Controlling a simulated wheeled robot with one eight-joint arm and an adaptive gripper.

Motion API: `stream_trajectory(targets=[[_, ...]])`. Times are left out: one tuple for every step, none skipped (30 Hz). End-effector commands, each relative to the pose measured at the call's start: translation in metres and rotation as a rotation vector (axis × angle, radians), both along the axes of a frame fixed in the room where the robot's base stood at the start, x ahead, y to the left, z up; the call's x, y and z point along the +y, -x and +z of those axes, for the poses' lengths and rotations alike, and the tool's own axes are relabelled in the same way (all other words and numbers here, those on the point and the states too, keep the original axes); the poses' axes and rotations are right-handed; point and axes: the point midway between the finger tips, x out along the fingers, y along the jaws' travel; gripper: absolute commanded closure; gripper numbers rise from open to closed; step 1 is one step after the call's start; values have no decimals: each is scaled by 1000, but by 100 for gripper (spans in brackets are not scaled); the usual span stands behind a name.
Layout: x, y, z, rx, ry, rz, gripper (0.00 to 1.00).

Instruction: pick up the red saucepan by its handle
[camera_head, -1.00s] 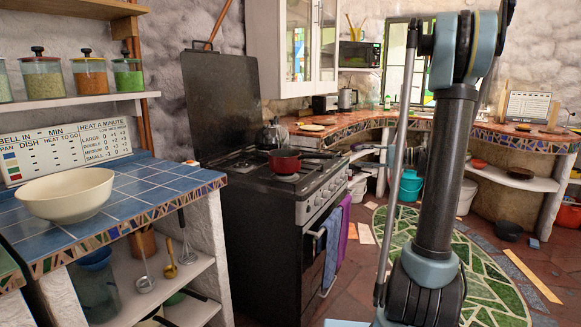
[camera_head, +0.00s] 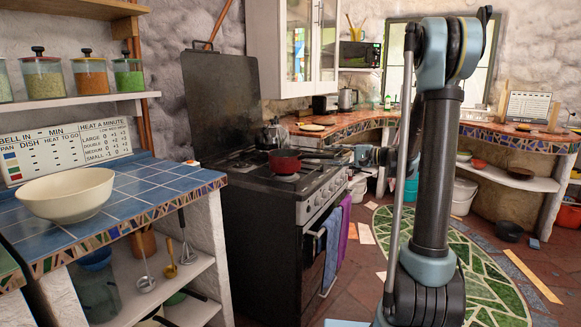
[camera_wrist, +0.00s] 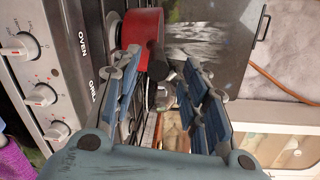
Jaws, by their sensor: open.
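The red saucepan (camera_head: 285,163) stands on the stove top (camera_head: 245,163), its dark handle (camera_head: 318,154) pointing right toward my gripper (camera_head: 350,154). In the wrist view, the red side of the pan (camera_wrist: 147,30) is at the top centre. The dark handle end (camera_wrist: 158,68) appears between the two blue-padded fingers of my gripper (camera_wrist: 161,65). The fingers are apart and not closed on it. I cannot tell how deep the handle lies between them.
The stove's front knobs (camera_wrist: 40,95) are left in the wrist view. A kettle (camera_head: 273,135) stands behind the pan. Blue and purple towels (camera_head: 331,240) hang on the oven front. A cream bowl (camera_head: 65,195) sits on the blue tiled counter (camera_head: 150,190).

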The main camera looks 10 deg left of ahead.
Motion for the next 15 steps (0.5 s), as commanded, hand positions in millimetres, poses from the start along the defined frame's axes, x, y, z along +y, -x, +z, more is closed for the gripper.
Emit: stream_trajectory(targets=[[1,0,0,0,0,0,60],[2,-1,-1,0,0,0,60],[4,-1,-1,0,0,0,60],[5,-1,-1,0,0,0,60],[7,-1,-2,0,0,0,60],[11,-1,-3,0,0,1,60],[14,-2,-4,0,0,2,60],[17,-2,-5,0,0,2,60],[22,-3,-6,-1,1,2,60],[26,-4,-7,-1,1,2,60],[30,-4,-8,-1,1,3,60],[36,-6,-9,-1,1,3,60],[39,-8,-10,-1,0,2,60],[43,-9,-10,-1,0,2,60],[47,-10,-10,-1,1,2,60]])
